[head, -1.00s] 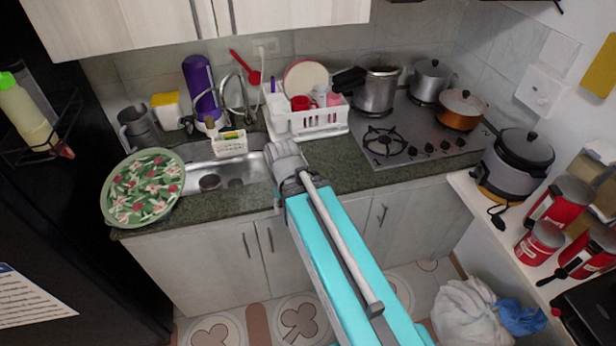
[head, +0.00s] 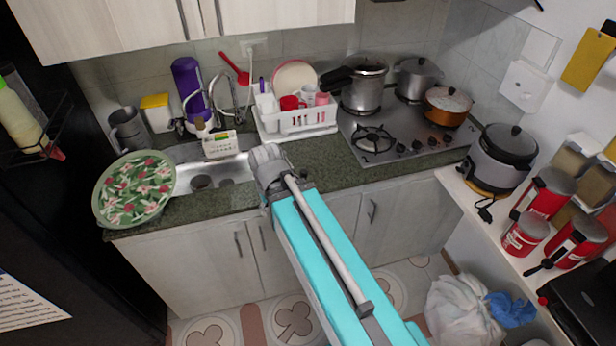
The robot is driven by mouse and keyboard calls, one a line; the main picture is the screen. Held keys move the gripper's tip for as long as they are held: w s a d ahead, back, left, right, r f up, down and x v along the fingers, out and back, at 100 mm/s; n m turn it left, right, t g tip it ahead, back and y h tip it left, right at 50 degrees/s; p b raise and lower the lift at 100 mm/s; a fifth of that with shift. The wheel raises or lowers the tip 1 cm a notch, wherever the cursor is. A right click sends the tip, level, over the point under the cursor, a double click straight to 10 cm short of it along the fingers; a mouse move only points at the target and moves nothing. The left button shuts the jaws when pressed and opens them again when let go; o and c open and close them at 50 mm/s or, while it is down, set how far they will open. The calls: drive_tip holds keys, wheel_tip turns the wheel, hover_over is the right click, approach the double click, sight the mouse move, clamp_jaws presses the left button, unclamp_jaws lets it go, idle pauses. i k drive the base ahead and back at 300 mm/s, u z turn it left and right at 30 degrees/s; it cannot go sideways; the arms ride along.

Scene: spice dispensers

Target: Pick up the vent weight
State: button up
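A metal pressure cooker (head: 362,88) with a dark handle pointing left stands at the back left of the stove. A small vent weight on its lid is too small to make out, and I cannot tell where it is. My arm reaches from the bottom of the view toward the counter front, ending in grey joints in front of the sink. My gripper's fingers do not show, so its opening and anything in it are hidden.
The gas stove (head: 400,130) also bears a grey pot (head: 418,80) and an orange pot (head: 447,108). A white dish rack (head: 296,122) stands left of the stove. A rice cooker (head: 503,160) and red canisters (head: 543,195) occupy the right shelf. The green counter (head: 335,175) has bare room.

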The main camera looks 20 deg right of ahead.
sight(303, 172)
drive_tip(key=z, duration=0.05)
drive_tip(key=k, duration=1.3)
drive_tip(key=z, duration=0.35)
drive_tip(key=i, duration=0.95)
drive_tip(key=u, duration=0.05)
